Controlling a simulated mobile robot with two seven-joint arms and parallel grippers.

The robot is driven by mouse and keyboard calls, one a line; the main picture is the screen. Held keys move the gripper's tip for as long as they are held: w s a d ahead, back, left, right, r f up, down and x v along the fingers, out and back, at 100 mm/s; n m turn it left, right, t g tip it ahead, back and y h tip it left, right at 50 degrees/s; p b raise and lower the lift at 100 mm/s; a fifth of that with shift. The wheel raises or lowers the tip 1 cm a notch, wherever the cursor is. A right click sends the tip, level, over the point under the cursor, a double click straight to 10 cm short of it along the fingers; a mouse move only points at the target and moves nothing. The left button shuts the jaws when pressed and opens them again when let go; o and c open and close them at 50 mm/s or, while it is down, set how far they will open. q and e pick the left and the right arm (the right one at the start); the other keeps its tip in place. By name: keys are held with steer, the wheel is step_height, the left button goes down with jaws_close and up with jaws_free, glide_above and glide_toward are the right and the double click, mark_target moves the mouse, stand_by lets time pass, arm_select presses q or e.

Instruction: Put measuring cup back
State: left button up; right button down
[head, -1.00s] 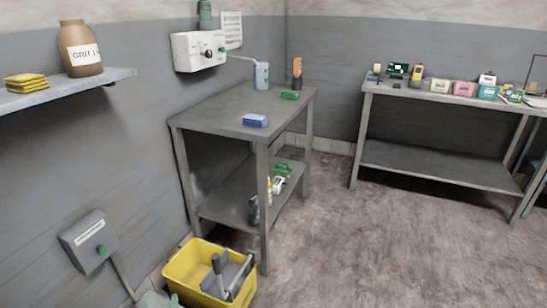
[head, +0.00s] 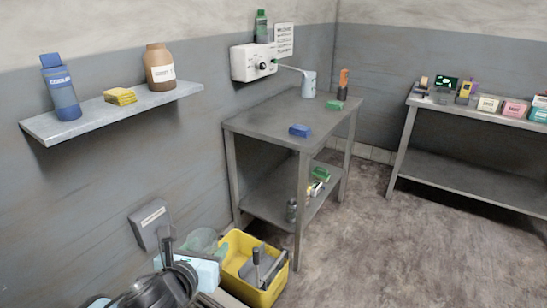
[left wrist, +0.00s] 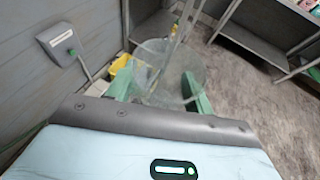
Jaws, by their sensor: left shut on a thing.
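A clear, see-through measuring cup (left wrist: 168,72) is between the green fingers of my left gripper (left wrist: 157,88) in the left wrist view. The gripper is shut on it. In the head view my left gripper (head: 207,252) is at the bottom, left of the yellow bin, with the pale cup (head: 203,239) at its tip, in front of the wall and off any surface. The fingers are partly hidden in the head view. My right gripper is not in view.
A wall shelf (head: 60,126) holds a blue bottle (head: 62,92), yellow sponges (head: 120,96) and a brown jar (head: 159,70). A yellow bin (head: 270,297) stands on the floor. Another bench (head: 470,180) stands right.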

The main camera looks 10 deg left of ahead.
arm_select(q)
steer(key=s+f, duration=0.8)
steer(key=s, duration=0.1)
